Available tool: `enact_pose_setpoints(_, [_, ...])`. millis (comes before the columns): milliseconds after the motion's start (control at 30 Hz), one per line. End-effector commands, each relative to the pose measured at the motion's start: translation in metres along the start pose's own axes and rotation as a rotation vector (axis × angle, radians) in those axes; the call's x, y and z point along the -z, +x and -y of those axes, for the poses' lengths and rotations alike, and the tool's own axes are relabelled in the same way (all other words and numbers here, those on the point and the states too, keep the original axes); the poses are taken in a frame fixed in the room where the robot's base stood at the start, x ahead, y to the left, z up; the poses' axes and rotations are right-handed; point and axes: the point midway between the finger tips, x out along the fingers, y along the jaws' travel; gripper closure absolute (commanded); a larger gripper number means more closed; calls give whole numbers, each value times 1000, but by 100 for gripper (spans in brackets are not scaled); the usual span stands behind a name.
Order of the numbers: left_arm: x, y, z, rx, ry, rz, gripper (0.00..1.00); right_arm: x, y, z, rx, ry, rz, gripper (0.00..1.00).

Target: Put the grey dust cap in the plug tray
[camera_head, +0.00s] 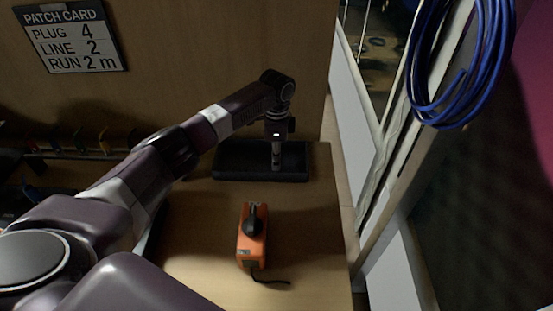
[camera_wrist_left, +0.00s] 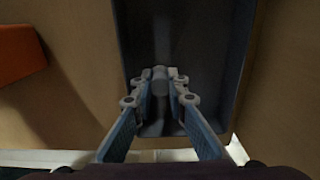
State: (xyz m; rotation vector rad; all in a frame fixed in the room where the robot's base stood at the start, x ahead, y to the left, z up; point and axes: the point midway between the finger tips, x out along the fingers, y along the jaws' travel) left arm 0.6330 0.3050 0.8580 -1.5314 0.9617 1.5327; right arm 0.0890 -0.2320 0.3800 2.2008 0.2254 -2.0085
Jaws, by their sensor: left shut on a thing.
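The plug tray (camera_head: 232,165) is a dark, shallow tray near the table's back right corner. It also fills the upper middle of the left wrist view (camera_wrist_left: 222,40). My left gripper (camera_head: 276,164) points down over the tray's right half. In the left wrist view the gripper (camera_wrist_left: 160,82) is shut on a small grey round thing, the grey dust cap (camera_wrist_left: 159,73), which shows between the fingertips. The fingers hide part of the cap. I cannot tell whether it touches the tray floor. My right gripper is not in view.
An orange device (camera_head: 251,246) with a black top and short cable stands on the table in front of the tray. A patch card (camera_head: 70,38) is on the back wall. A blue cable coil (camera_head: 470,100) hangs at right. The table's right edge is close to the tray.

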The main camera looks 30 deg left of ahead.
Motion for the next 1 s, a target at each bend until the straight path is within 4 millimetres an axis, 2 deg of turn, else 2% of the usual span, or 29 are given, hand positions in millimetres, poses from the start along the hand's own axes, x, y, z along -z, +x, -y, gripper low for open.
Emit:
enact_pose_setpoints(67, [0,3,0,-1,0,0,100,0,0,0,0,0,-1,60])
enact_pose_setpoints(100, [0,2,0,0,0,-1,83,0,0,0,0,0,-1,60])
enact_pose_setpoints(233, [0,2,0,0,0,0,69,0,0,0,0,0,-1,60])
enact_pose_setpoints(500, [0,1,0,0,0,0,69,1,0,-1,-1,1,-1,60])
enact_pose_setpoints(633, [1,-8,1,2,0,-2,69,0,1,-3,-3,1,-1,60])
enact_pose_setpoints(767, [0,-29,1,4,1,-2,69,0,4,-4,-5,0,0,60])
enact_pose_setpoints(1000, [1,-81,1,3,-1,-3,69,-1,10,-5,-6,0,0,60])
